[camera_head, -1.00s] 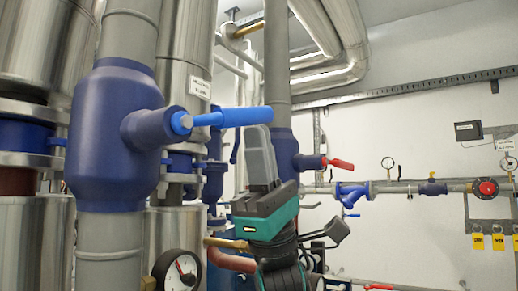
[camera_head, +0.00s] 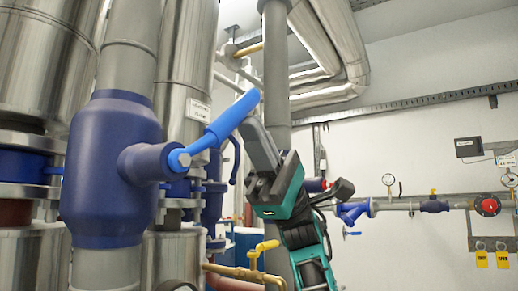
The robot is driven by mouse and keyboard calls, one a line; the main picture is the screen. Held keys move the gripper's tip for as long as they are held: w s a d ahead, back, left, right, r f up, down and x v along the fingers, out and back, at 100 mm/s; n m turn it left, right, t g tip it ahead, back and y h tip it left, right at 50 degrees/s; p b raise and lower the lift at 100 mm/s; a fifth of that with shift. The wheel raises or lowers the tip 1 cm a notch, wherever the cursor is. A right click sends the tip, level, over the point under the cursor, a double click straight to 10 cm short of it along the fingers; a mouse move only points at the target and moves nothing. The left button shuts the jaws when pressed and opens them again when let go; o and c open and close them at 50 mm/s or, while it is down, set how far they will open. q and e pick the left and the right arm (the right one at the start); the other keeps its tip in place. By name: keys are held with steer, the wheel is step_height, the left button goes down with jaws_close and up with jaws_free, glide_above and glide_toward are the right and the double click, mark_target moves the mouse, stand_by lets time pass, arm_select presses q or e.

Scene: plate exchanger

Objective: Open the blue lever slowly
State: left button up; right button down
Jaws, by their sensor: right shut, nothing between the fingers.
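The bright blue lever (camera_head: 222,124) sticks out from the hub of a dark blue valve (camera_head: 108,170) on a vertical grey pipe. It slants up to the right, its free end highest. My right gripper (camera_head: 253,130), with grey fingers and a teal and black body, comes up from the lower right. Its fingers are closed with nothing held between them. The fingertips lie right at the underside of the lever's outer end and appear to touch it. My left gripper is not in view.
Behind the gripper stands another vertical grey pipe (camera_head: 276,60). A yellow-handled valve (camera_head: 263,247) sits below the lever. Shiny insulated pipes (camera_head: 184,70) stand close behind. On the right wall runs a pipe with a red round valve (camera_head: 487,205) and gauges.

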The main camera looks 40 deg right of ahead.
mark_target(252, 113)
steer(key=r+h, duration=0.1)
steer(key=a+r+p, duration=0.1)
steer(key=r+t+h+p, duration=0.1)
steer(key=shift+s+a+r+h, duration=0.15)
steer(key=shift+s+r+h, duration=0.05)
steer(key=shift+s+h, duration=0.1)
steer(key=shift+s+a+r+t+h+p, duration=0.25)
steer(key=shift+a+r+t+h+p, duration=0.2)
steer(key=shift+h+p, duration=0.3)
steer(key=shift+g+x, duration=0.25)
steer(key=shift+x, duration=1.65)
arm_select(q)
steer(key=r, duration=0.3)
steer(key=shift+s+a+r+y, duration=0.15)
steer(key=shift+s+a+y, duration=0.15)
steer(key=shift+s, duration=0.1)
arm_select(e)
steer(key=shift+r, duration=0.3)
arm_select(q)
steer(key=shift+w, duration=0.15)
arm_select(e)
steer(key=shift+a, duration=0.15)
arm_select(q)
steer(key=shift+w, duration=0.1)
arm_select(e)
steer(key=shift+s, duration=0.1)
